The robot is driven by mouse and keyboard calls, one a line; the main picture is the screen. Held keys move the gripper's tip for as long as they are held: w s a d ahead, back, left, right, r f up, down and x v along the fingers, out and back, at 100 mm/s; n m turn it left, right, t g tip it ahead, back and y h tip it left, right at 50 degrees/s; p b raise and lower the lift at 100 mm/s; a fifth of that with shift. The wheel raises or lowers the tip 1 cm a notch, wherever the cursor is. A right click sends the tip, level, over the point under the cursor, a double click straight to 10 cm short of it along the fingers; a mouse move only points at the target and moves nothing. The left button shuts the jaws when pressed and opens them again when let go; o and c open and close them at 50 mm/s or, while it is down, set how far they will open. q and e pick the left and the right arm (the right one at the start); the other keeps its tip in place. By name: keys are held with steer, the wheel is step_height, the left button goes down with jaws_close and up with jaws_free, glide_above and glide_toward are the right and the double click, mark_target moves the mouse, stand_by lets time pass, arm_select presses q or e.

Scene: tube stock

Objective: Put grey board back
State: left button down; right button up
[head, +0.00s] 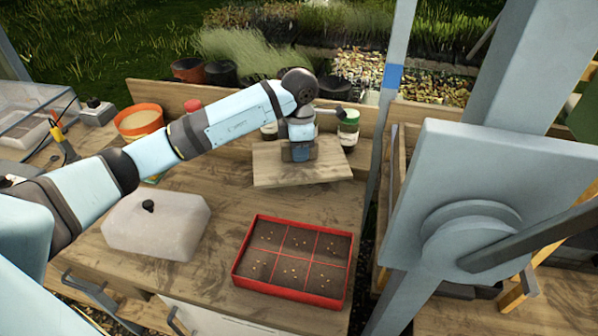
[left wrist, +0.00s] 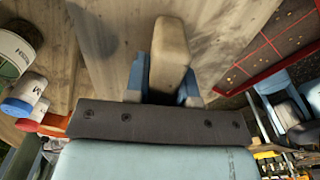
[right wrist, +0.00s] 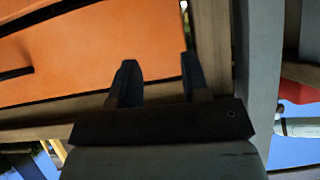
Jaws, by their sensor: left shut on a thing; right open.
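The board (head: 270,168), pale greyish-brown wood, is flat at the back middle of the bench in the head view. A block-shaped pale handle (left wrist: 172,50) stands up from it. My left gripper (head: 301,152) comes down over the board and is shut on this handle, one blue finger on each side. The left wrist view shows the board's face (left wrist: 215,35) below the fingers. Whether the board touches the bench I cannot tell. My right gripper (right wrist: 155,80) is open and empty in the right wrist view, in front of an orange panel (right wrist: 90,50).
A red seed tray (head: 290,290) with soil sits at the front of the bench (head: 215,265). A translucent cover (head: 150,230) lies left of it. Bare bench separates board and tray.

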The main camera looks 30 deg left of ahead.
arm_select(q)
step_height(320, 180, down, 8)
steer(key=shift+r, duration=0.15)
stand_by(0.3)
steer(key=shift+f, duration=0.45)
steer(key=c, duration=1)
jaws_free()
steer(key=shift+o, duration=0.2)
